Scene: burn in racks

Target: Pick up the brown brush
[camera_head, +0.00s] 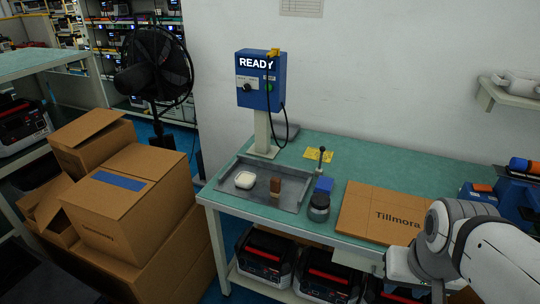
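A small brown brush (276,185) stands upright, or nearly so, in a shallow grey metal tray (229,186) on the green-topped workbench. A white, rounded dish or block (245,180) lies to its left in the same tray, apart from it. The brush shows only as a small brown block with a lighter lower part; its bristles are too small to make out. My white and grey arm enters at the lower right, well to the right of the tray. My gripper's fingers do not show.
A blue box reading READY (262,80) stands on a post behind the tray. A dark round holder (318,207) with a blue block sits right of the tray. A flat Tillmora carton (378,211) lies near my arm. Cardboard boxes (130,195) and a black fan (155,65) stand left.

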